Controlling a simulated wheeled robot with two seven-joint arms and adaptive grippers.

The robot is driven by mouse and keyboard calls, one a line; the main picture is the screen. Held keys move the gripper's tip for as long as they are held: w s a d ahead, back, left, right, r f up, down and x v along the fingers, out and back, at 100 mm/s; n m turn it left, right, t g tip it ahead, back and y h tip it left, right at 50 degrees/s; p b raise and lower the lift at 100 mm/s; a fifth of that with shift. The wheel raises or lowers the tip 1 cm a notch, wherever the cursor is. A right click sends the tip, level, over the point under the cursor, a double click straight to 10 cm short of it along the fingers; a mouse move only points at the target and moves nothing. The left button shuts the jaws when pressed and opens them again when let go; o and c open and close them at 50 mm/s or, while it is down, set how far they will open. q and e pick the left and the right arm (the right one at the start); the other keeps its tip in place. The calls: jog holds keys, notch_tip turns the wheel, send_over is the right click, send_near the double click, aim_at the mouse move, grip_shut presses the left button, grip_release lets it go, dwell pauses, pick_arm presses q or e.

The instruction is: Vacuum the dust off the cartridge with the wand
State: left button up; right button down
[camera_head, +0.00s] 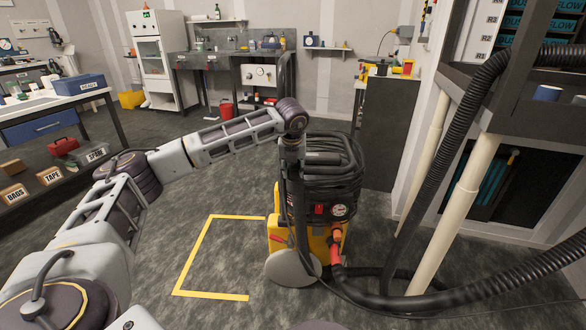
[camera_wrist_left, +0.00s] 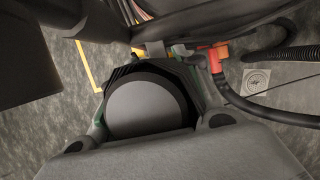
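A yellow vacuum unit (camera_head: 282,232) with a red fitting and a round gauge stands on the floor at centre, and part of it shows in the left wrist view. A black ribbed hose (camera_head: 480,292) runs from its red fitting to the right. I cannot clearly pick out the wand; a dark upright bar (camera_head: 301,225) at the vacuum's front may be part of it or of a handle. My left gripper (camera_head: 293,160) points down at the vacuum's upper left side. Its fingertips are hidden, so its grip is unclear. I cannot identify the cartridge. My right gripper is out of view.
A dark cabinet (camera_head: 440,84) with teal-labelled slots stands at right; a blue cylinder (camera_head: 547,93) sits on its shelf. Yellow tape (camera_head: 194,254) marks clear floor. A workbench (camera_head: 58,104) is at left.

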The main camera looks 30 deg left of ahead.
pick_arm(q)
jog(key=shift+f, duration=0.1)
grip_shut()
jog(key=shift+r+p, duration=2.3)
jog(key=shift+r, duration=0.95)
